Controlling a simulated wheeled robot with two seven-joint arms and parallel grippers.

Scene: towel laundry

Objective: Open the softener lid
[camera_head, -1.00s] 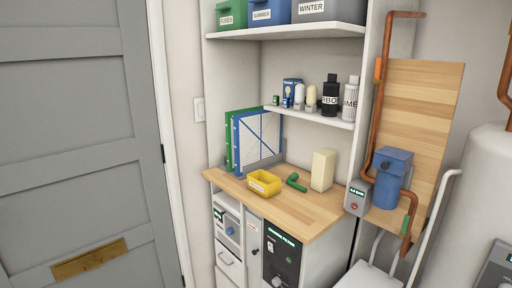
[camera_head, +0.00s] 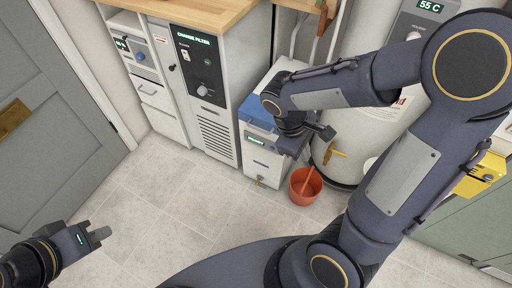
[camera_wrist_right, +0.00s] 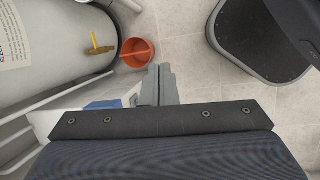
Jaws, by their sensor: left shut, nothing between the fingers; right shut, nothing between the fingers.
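The softener (camera_head: 264,163) is a white cabinet with a green-lit display, standing on the floor beside the boiler. Its blue upper part (camera_head: 256,110) is partly hidden behind my right forearm and wrist, and I cannot tell whether the lid is shut. A bit of blue also shows in the right wrist view (camera_wrist_right: 103,105). My right gripper (camera_head: 326,132) is shut and empty, just right of the softener's upper front; I cannot tell if it touches. Its fingers (camera_wrist_right: 159,72) show together in the right wrist view. My left gripper (camera_head: 104,235) is shut and empty over the floor, lower left.
A red bucket (camera_head: 306,186) stands on the floor right of the softener, under a yellow-handled tap (camera_head: 335,152) on the white boiler (camera_head: 352,135). A filter cabinet (camera_head: 213,80) stands left of the softener. A grey door (camera_head: 50,110) is at far left. The tiled floor in front is clear.

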